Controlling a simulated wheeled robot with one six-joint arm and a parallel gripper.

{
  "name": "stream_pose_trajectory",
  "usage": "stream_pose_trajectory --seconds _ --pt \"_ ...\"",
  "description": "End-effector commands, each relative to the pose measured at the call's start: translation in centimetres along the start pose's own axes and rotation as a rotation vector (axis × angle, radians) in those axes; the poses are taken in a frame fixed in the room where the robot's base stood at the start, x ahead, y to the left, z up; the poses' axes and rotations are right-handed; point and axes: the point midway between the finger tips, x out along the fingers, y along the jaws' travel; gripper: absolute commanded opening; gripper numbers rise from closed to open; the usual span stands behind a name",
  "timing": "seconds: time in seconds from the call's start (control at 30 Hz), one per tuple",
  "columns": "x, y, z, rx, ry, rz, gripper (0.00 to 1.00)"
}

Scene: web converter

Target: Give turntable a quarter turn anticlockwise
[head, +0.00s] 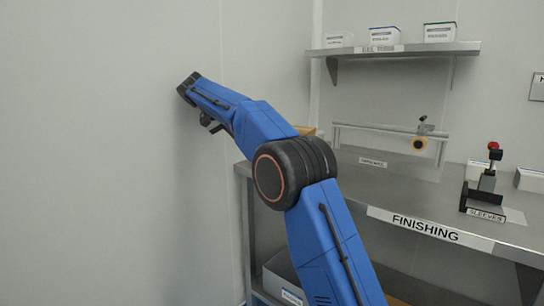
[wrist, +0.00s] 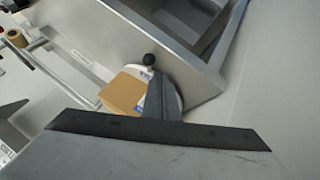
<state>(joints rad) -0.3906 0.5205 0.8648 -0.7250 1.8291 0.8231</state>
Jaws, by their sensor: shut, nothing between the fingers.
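The turntable (wrist: 178,101) shows in the wrist view as a pale round disc, partly hidden behind my gripper. A brown cardboard box (wrist: 124,92) sits on it, and a black ball knob (wrist: 149,59) stands at its far side. My gripper (wrist: 159,80) is shut and empty, its fingers overlapping the disc and the box's right side in the picture. I cannot tell whether they touch. In the head view my arm hides the turntable, and only part of the box (head: 304,130) shows behind it.
The steel bench (head: 460,222), labelled FINISHING, extends to the right. A wall shelf (head: 395,49) holds several boxes. A plain wall stands at the left.

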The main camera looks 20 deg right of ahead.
Motion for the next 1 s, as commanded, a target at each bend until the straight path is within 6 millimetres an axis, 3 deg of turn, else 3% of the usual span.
stream_pose_trajectory --seconds 0.17,0.7,1.0 --pt "0.5 -0.1 0.4 0.013 -0.013 -0.007 0.0" --pt "8.5 -0.2 0.4 0.011 -0.011 -0.005 0.0" --pt "9.8 -0.2 0.4 0.011 -0.01 -0.006 0.0"
